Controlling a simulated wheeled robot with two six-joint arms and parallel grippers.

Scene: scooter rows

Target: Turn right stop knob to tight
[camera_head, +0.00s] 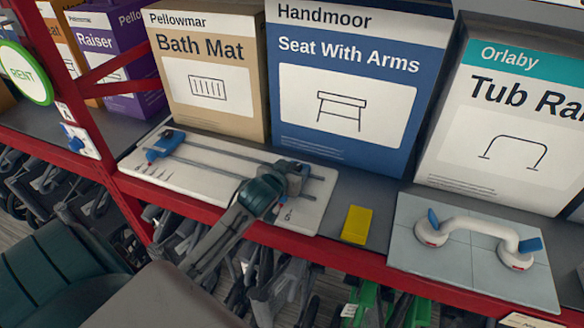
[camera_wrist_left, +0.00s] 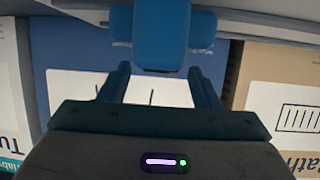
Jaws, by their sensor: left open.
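A white board (camera_head: 205,190) with two grey rails lies on the shelf. A blue stop (camera_head: 165,145) sits at the rails' left end. My left gripper (camera_head: 286,180) is over the right end of the board and largely covers the right stop there. In the left wrist view, the blue right stop knob (camera_wrist_left: 160,38) is ahead of my left gripper (camera_wrist_left: 162,75), in line with the gap between its open fingers. Whether the fingers touch it cannot be told. Marks for tight on the board are not readable. My right gripper is not in view.
Boxes stand behind the board: Bath Mat (camera_head: 205,85), Seat With Arms (camera_head: 350,75) and a tub rail box (camera_head: 510,130). A red shelf edge (camera_head: 340,262) runs in front.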

